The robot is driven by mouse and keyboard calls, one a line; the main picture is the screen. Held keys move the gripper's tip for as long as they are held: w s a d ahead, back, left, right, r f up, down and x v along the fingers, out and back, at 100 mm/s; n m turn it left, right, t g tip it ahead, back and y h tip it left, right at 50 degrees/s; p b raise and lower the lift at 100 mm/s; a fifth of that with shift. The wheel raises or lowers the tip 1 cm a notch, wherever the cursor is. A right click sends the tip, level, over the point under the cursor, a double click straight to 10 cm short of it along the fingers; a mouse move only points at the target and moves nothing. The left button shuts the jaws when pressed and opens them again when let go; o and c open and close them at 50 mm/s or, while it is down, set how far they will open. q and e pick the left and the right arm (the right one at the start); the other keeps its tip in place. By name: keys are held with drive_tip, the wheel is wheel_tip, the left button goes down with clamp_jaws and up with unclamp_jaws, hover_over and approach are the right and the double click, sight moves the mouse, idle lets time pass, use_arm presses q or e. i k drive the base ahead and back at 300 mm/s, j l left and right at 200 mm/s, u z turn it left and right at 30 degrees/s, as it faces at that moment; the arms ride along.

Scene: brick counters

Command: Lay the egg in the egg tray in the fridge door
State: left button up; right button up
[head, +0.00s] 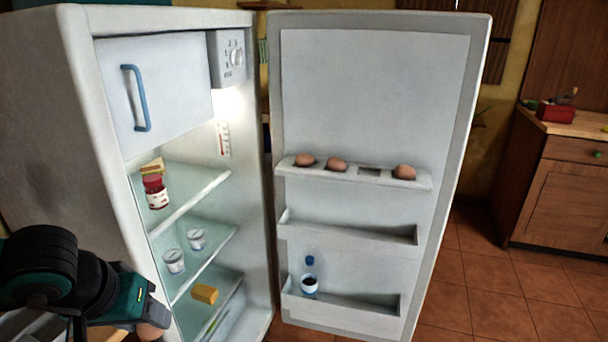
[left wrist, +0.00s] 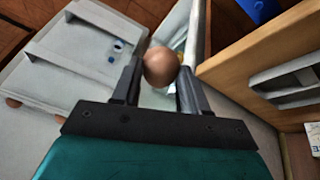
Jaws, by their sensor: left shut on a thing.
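A brown egg (left wrist: 160,67) sits between the two fingers of my left gripper (left wrist: 161,75) in the left wrist view. The gripper is shut on it. In the head view the left gripper (head: 146,312) is at the lower left, in front of the fridge, and part of the egg (head: 152,332) shows beneath it. The egg tray (head: 430,182) is the top shelf of the open fridge door (head: 375,95), to the right of and beyond the gripper. Three brown eggs lie in it, and one hole (head: 369,172) between the middle and right eggs is empty. My right gripper is not in view.
The open fridge (head: 110,205) holds a red-labelled jar (head: 155,192), two white cups (head: 174,262) and a yellow block (head: 205,294). A bottle (head: 310,280) stands in the lowest door shelf. The middle door shelf (head: 345,231) is empty. A wooden cabinet (head: 565,190) stands at right.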

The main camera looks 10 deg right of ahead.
sight(370, 177)
drive_tip(key=i+j+z, duration=0.2)
drive_tip(key=i, duration=0.2)
drive_tip(key=k+l, duration=0.25)
drive_tip(key=k, duration=0.25)
drive_tip(key=u, duration=0.95)
drive_tip(key=i+u, duration=0.3)
drive_tip(key=i+l+u, duration=0.25)
